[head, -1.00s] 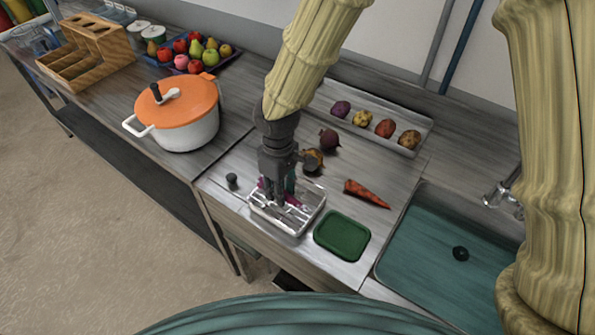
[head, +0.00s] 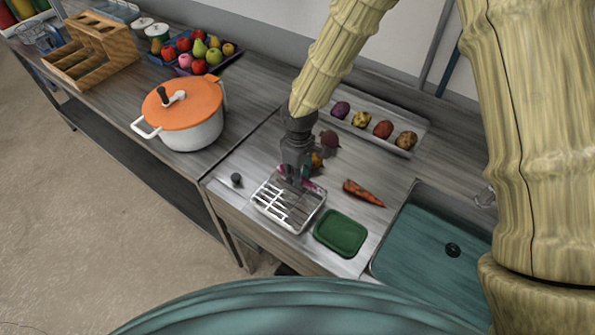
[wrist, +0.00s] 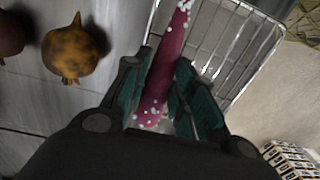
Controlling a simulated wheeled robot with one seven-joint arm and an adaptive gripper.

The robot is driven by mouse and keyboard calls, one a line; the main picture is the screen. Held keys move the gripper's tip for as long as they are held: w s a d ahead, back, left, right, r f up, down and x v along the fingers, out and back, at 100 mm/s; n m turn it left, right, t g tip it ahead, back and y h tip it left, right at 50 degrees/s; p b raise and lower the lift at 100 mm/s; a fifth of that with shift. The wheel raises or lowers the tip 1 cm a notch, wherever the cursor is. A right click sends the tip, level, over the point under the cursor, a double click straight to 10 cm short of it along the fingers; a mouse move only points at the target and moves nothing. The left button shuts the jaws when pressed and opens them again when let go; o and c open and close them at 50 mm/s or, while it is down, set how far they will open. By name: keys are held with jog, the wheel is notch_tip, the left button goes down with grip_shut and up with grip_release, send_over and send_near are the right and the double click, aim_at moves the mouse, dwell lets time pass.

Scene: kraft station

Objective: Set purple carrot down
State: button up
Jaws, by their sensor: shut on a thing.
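The purple carrot (wrist: 170,62) is held between the green finger pads of my gripper (wrist: 160,95) in the wrist view, with pale specks on it. In the head view my gripper (head: 293,182) is over the far edge of a wire rack tray (head: 272,208). Small pinkish parts of the carrot (head: 314,187) show beside the fingers there; the rest is hidden. The wire rack (wrist: 236,50) also lies behind the carrot in the wrist view. I cannot tell whether the carrot touches the rack.
An orange carrot (head: 363,193) and a green lid-like block (head: 341,233) lie right of the rack. A yellowish root (wrist: 75,50) and a dark beet (head: 329,139) lie behind. A tray of vegetables (head: 421,129), a sink (head: 425,250) and an orange-lidded pot (head: 190,130) stand around.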

jog(key=shift+f, duration=0.15)
jog(key=shift+f, duration=0.25)
jog(key=o, duration=1)
jog(key=shift+o, duration=0.2)
jog(key=shift+r, duration=0.1)
notch_tip(320, 180, up, 12)
jog(key=b, duration=0.3)
jog(key=shift+w+d+r+b, duration=0.15)
jog(key=shift+b, duration=0.2)
